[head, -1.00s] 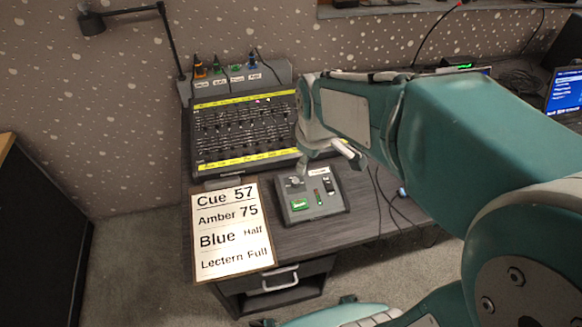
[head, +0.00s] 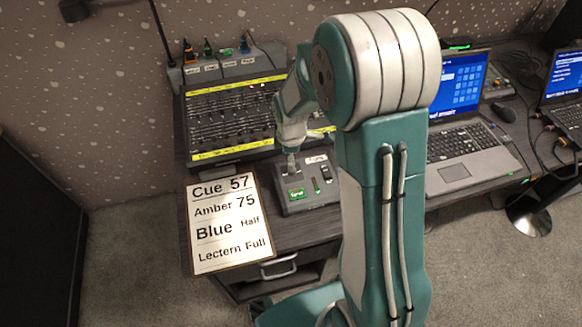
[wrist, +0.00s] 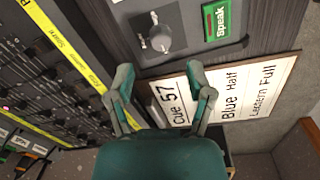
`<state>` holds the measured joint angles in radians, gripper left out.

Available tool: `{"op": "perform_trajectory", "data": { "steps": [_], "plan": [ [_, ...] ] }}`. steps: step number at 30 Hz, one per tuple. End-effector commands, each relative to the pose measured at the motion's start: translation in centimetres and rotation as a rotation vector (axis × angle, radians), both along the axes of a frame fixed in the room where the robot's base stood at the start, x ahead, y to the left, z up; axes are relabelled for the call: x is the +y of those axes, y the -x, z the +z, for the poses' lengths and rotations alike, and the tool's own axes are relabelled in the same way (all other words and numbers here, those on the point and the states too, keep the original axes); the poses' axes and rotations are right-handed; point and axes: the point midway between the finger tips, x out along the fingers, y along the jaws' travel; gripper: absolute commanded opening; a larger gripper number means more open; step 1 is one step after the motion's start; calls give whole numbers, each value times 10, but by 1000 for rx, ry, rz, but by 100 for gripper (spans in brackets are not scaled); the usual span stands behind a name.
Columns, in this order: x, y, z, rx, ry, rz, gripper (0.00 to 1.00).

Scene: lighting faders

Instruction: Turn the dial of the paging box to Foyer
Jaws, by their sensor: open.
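The paging box (head: 322,198) is a small grey box on the desk in front of the fader board, with a green button, a small indicator strip and a dark switch. The scale's words are too small to read. My gripper (wrist: 159,71) is open and empty, with its two fingertips apart just short of the dial in that picture. In the head view my gripper (head: 291,166) is over the box's back left, hiding the dial.
The fader board (head: 232,118) with yellow label strips stands behind the box. A cue card (head: 228,222) lies at the desk's front left. A laptop (head: 462,150) stands to the right, beyond my arm. A drawer handle sticks out below the desk edge.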

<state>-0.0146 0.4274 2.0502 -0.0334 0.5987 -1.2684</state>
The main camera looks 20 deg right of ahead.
Motion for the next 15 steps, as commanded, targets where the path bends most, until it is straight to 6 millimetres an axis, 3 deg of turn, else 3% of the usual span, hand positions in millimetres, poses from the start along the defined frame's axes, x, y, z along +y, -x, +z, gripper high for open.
{"op": "perform_trajectory", "data": {
  "steps": [6, 15],
  "plan": [
    [-1, -1, -38, 3, 0, -1, 68],
    [-1, -3, -54, -2, -1, -2, 68]
  ]
}}
